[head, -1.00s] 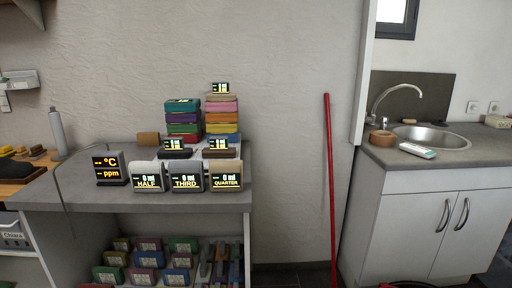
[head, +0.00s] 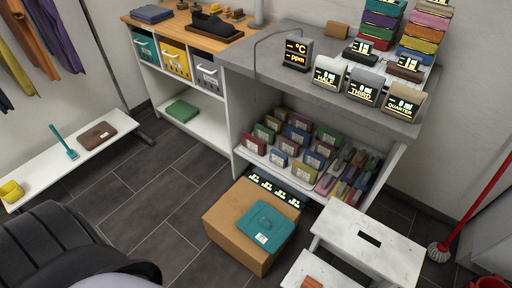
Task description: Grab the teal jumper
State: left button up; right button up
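A teal folded item (head: 264,224) with a small white label lies flat on top of a cardboard box (head: 223,222) on the floor, in the lower middle of the head view. It looks like the teal jumper, but its fabric is too small to make out clearly. Nothing covers it. Neither of my grippers shows in the head view.
The white step stool (head: 345,220) stands just right of the box. The grey counter (head: 262,58) with shelves of small packets is behind it. A low white bench (head: 45,175) is at the left. Dark tiled floor (head: 160,200) is clear left of the box.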

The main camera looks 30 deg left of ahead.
aim_at(261, 223)
jog(key=u, duration=0.85)
jog(key=i+j+z, duration=0.1)
jog(key=j+z, duration=0.7)
jog(key=z, duration=0.15)
jog(key=j+z, duration=0.2)
jog(key=j, duration=1.7)
